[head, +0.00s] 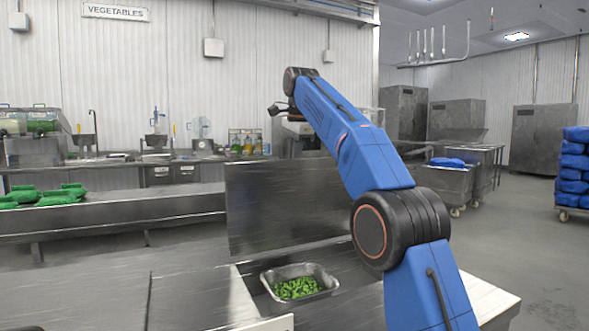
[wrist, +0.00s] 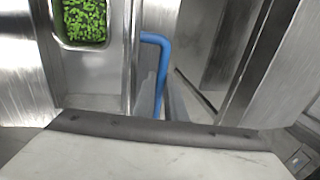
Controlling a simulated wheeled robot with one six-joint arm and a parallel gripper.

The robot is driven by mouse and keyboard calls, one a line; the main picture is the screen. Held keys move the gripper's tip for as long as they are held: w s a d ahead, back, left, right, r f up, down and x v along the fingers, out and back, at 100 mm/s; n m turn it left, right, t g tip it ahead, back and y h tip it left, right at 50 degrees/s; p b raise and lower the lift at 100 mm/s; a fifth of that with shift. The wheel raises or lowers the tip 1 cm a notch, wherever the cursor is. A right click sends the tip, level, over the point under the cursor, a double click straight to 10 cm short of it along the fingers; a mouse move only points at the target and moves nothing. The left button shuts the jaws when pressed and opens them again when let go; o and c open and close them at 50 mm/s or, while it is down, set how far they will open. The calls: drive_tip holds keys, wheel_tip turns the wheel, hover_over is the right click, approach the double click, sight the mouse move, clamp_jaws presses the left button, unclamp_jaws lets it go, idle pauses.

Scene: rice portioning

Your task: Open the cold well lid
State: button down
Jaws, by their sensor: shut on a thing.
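The cold well lid (head: 285,195) is a metal panel that stands raised, nearly upright, behind the open well in the head view. The well holds a steel pan (head: 318,271) of green pieces; the pan also shows in the wrist view (wrist: 53,30). In the wrist view, a blue bent bar (wrist: 160,75) stands beside the pan, and a pale plate with a dark edge fills the bottom.
The metal counter (head: 110,300) to the left of the well is clear. A back counter carries green bags (head: 60,192) on the left. Metal carts (head: 445,185) and a trolley of blue bags (head: 573,170) stand at the right, with open floor between.

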drive_tip(key=shift+d+r, duration=0.1)
drive_tip(key=c, duration=1.8)
unclamp_jaws()
